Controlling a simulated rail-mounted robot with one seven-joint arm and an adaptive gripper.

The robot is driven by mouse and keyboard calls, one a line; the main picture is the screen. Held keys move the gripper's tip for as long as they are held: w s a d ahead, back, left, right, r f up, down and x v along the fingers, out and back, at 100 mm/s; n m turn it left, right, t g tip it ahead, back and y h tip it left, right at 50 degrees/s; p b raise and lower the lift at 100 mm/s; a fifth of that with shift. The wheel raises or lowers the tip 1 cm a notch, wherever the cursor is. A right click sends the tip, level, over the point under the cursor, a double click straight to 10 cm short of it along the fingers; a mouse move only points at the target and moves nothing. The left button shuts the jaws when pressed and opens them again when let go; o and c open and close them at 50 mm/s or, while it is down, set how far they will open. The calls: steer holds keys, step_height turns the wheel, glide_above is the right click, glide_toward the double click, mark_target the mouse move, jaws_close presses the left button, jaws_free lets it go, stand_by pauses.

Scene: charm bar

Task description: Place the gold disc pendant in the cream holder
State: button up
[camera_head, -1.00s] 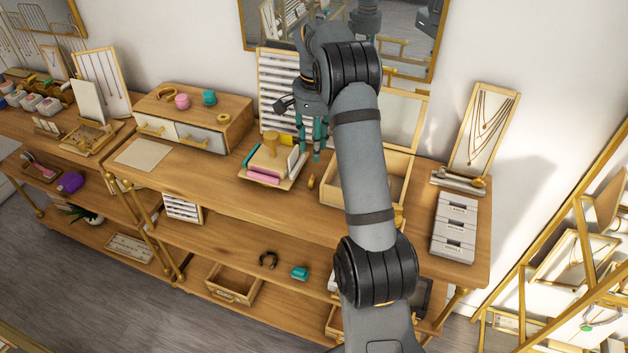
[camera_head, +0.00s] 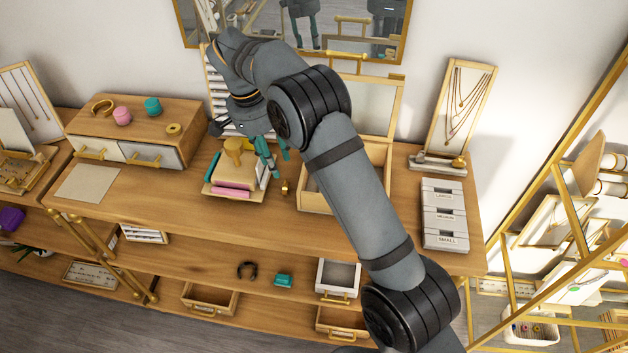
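My gripper (camera_head: 272,161) has teal fingers, spread apart with nothing seen between them. It hangs above the table, right of a small tray with a cream block (camera_head: 226,171). A small upright gold piece (camera_head: 284,188) stands on the table just below and right of the fingertips. A flat gold disc with a dark centre (camera_head: 174,129) lies on the wooden drawer box at the left. I cannot tell which gold piece is the disc pendant, or whether the cream block is the cream holder.
An open wooden box (camera_head: 314,200) is right of the gripper, partly behind my arm. Labelled grey drawers (camera_head: 444,215) stand at the right.

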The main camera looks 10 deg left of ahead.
mark_target(285, 182)
steer(key=f+p, duration=0.1)
steer(key=f, duration=0.1)
steer(key=d+f, duration=0.1)
steer(key=f, duration=0.2)
steer(key=w+f+p, duration=0.1)
steer(key=f, duration=0.2)
steer(key=shift+d+p, duration=0.2)
steer(key=shift+p, duration=0.1)
steer(key=shift+f, duration=0.45)
steer(key=c, duration=0.3)
jaws_close()
